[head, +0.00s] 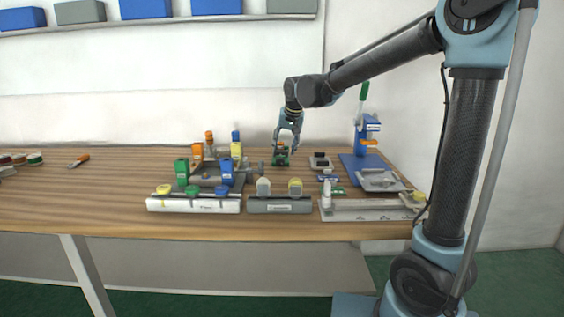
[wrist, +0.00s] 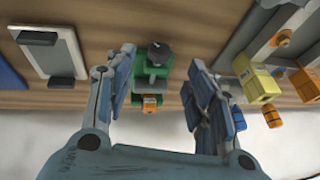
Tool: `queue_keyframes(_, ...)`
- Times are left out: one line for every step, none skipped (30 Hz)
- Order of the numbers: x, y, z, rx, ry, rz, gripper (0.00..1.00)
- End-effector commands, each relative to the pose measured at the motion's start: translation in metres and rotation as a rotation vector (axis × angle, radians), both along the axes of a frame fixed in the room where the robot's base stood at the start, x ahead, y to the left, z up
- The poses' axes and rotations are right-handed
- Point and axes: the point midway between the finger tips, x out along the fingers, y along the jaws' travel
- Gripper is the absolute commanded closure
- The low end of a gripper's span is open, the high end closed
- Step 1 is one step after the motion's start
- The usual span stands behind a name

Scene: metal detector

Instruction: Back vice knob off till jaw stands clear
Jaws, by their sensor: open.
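A small green vice (head: 281,158) stands on the wooden bench in the middle of the head view. In the wrist view the vice (wrist: 152,72) shows a dark round knob (wrist: 160,54) at one end and an orange part (wrist: 149,100) at the other. The gap at its jaw is too small to make out. My gripper (head: 287,138) points down just above the vice. In the wrist view my gripper (wrist: 160,72) is open, with one finger on each side of the vice and clear space between. No contact shows.
Left of the vice stand green, blue and yellow blocks on a grey fixture (head: 207,176). A blue stand (head: 366,136) with a green handle is at the right. White and grey holders line the front edge. The bench (head: 100,190) is mostly clear at the left.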

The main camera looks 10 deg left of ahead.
Motion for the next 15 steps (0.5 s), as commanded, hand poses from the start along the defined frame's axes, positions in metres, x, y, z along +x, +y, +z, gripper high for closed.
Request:
queue_keyframes(0.003,0.003,-0.008,0.0,0.0,0.0,0.51)
queue_keyframes(0.005,0.004,-0.013,0.0,0.0,0.0,0.51)
queue_keyframes(0.007,0.006,-0.019,0.0,0.0,0.0,0.51)
queue_keyframes(0.009,0.007,-0.023,0.0,0.0,0.0,0.51)
queue_keyframes(0.01,0.008,-0.027,0.0,0.0,0.0,0.51)
queue_keyframes(0.012,0.01,-0.033,0.0,0.0,0.0,0.51)
queue_keyframes(0.014,0.011,-0.037,0.0,0.0,0.0,0.51)
queue_keyframes(0.015,0.013,-0.041,0.0,0.0,0.0,0.51)
queue_keyframes(0.017,0.014,-0.046,0.0,0.0,0.0,0.51)
queue_keyframes(0.018,0.015,-0.05,0.0,0.0,0.0,0.51)
queue_keyframes(0.02,0.016,-0.053,0.0,0.0,0.0,0.51)
queue_keyframes(0.021,0.017,-0.057,0.0,0.0,0.0,0.51)
queue_keyframes(0.022,0.018,-0.06,0.0,0.0,0.0,0.51)
queue_keyframes(0.023,0.018,-0.062,0.0,0.0,0.0,0.51)
queue_keyframes(0.024,0.019,-0.065,0.0,0.0,0.0,0.51)
